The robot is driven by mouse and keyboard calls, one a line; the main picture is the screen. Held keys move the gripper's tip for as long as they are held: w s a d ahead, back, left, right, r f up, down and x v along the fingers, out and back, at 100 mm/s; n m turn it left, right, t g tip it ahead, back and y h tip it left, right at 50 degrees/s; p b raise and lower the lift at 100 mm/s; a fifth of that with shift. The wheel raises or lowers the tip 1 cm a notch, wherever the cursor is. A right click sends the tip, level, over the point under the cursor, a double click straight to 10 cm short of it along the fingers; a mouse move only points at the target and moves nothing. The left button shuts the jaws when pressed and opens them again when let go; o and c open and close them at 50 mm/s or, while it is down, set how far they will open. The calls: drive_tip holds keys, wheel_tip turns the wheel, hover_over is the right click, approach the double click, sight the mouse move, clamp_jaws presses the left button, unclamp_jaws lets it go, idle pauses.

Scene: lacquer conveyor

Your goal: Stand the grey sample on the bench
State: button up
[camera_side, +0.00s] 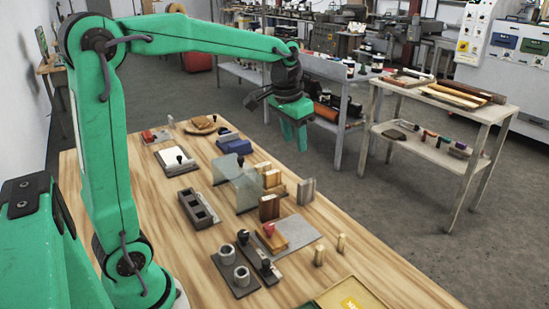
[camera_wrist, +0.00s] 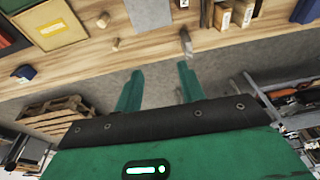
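A greyish upright block (camera_side: 306,190), which looks like the grey sample, stands near the far edge of the wooden bench (camera_side: 385,280) in the side view. In the wrist view the same block (camera_wrist: 186,43) appears at the bench edge, just past my right finger. My gripper (camera_side: 294,147) hangs over that edge with its green fingers pointing down, above and apart from the block. In the wrist view my gripper (camera_wrist: 160,73) has its fingers spread, with nothing between them.
Several wooden blocks (camera_side: 269,207) stand beside a clear panel (camera_side: 236,182). Two small pegs (camera_side: 320,255) stand right of a grey plate (camera_side: 298,231). A yellow tray (camera_side: 345,299) lies at the near end. Black-handled stamps (camera_side: 260,258) and a dark slotted holder (camera_side: 199,208) occupy the middle.

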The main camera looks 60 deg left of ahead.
drive_tip(key=s+d+f+t, duration=0.1)
drive_tip(key=s+d, duration=0.2)
drive_tip(key=s, duration=0.6)
drive_tip(key=s+d+f+t, duration=0.1)
drive_tip(key=s+d+t, duration=0.1)
drive_tip(key=s, duration=0.8)
drive_tip(key=shift+d, duration=0.75)
